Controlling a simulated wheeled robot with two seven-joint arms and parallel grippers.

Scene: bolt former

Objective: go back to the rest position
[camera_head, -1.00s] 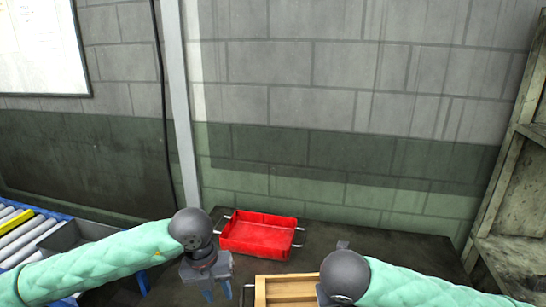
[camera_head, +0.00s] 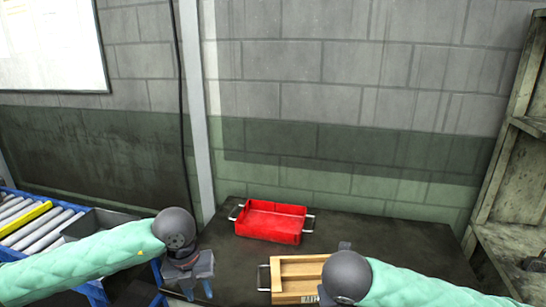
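My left gripper (camera_head: 198,291) hangs at the end of the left arm, over the left part of the dark table. Its blue fingertips point down and look apart, with nothing seen between them. My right arm comes in from the right and its dark wrist (camera_head: 346,275) covers part of a wooden box. The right gripper's fingers are hidden behind that wrist.
A red tray (camera_head: 270,222) with metal handles sits at the back of the dark table (camera_head: 390,240). A wooden box (camera_head: 290,267) with a metal handle stands nearer. A roller conveyor (camera_head: 35,228) with a grey bin (camera_head: 97,222) is at left, wooden shelving (camera_head: 500,190) at right.

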